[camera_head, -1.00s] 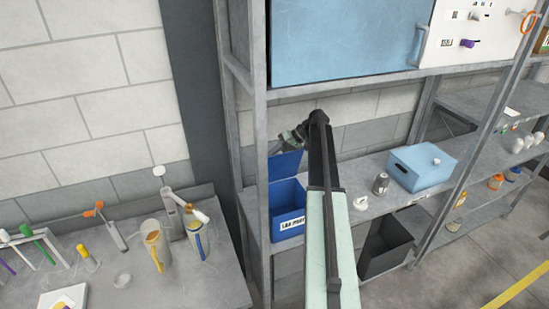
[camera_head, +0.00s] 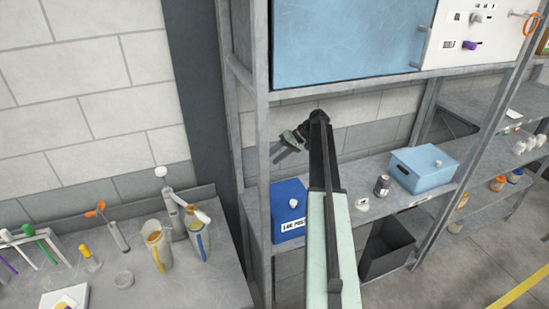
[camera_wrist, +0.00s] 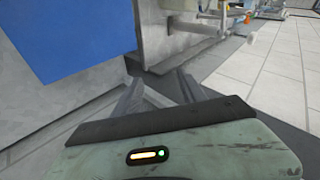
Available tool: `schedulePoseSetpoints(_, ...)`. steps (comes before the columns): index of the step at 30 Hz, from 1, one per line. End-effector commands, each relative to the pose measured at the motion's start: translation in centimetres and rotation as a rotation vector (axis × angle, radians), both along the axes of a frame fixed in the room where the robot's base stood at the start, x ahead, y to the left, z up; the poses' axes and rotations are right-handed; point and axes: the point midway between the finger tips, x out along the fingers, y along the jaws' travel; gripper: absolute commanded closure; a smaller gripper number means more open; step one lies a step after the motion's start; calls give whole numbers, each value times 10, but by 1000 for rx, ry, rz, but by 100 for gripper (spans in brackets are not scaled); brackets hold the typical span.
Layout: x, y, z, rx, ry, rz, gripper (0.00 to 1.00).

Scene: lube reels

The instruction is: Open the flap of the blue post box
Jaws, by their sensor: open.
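The blue post box (camera_head: 277,226) stands on the left end of the grey shelf, with a white label on its front. Its flap (camera_head: 284,192) lies down over the top, and a white knob (camera_head: 293,203) shows near the front edge. My gripper (camera_head: 276,154) is open and empty, above and behind the box, apart from it and tilted down to the left. In the wrist view, both fingers (camera_wrist: 160,88) are spread with nothing between them. A blue surface (camera_wrist: 80,32) fills the upper left there, probably the box.
A grey rack post (camera_head: 262,150) stands just left of the box. A blue cabinet (camera_head: 345,40) hangs above. A dark can (camera_head: 382,186) and light blue box (camera_head: 425,172) are to the right. The bench (camera_head: 200,280) at left holds jugs.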

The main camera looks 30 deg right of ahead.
Motion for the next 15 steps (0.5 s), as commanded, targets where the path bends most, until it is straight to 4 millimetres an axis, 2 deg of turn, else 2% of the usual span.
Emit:
schedulePoseSetpoints(5,-5,-9,14,0,1,-1,52)
schedulePoseSetpoints(12,-21,-40,49,0,0,-1,52)
schedulePoseSetpoints(15,-26,-49,55,1,1,-1,52)
